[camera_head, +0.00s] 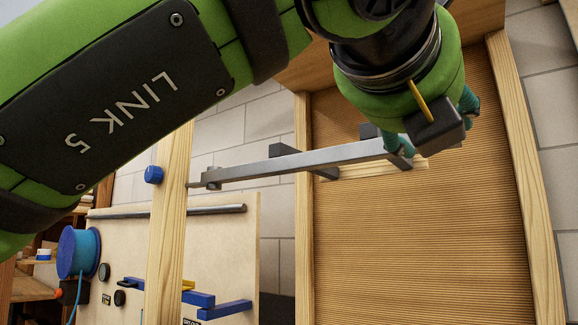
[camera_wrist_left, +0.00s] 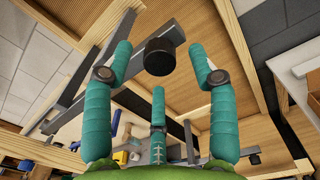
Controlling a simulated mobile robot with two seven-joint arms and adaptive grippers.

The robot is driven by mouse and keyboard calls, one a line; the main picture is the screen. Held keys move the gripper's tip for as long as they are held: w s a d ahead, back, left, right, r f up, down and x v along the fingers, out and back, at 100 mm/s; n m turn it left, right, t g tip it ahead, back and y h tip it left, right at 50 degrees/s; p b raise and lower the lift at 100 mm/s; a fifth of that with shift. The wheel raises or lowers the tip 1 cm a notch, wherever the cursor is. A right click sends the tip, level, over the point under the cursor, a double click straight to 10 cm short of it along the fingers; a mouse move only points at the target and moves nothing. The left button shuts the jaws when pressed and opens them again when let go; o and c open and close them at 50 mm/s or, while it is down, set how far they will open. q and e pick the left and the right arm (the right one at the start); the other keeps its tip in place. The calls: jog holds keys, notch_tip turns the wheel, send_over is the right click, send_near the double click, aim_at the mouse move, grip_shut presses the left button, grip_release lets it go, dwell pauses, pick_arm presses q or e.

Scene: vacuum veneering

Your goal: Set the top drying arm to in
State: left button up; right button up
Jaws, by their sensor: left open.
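The top drying arm is a long grey metal bar (camera_head: 290,164) in the head view. It reaches from a wooden post at the left across to the front of a ribbed wooden panel. In the left wrist view the bar (camera_wrist_left: 105,82) runs diagonally and carries a black round knob (camera_wrist_left: 160,56) near its upper end. My left gripper (camera_head: 408,143) is at the bar's right end. Its teal fingers (camera_wrist_left: 159,65) are open, spread on different sides of the knob; I cannot tell whether they touch it. My right gripper is not in view.
A wooden post (camera_head: 170,225) with a blue knob (camera_head: 153,174) stands left of the panel (camera_head: 420,240). A light board (camera_head: 225,260) behind it has blue brackets (camera_head: 225,309) and a dark rod (camera_head: 200,211). A blue reel (camera_head: 78,252) is at the lower left.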

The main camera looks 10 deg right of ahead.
pick_arm(q)
jog(key=v, duration=0.9)
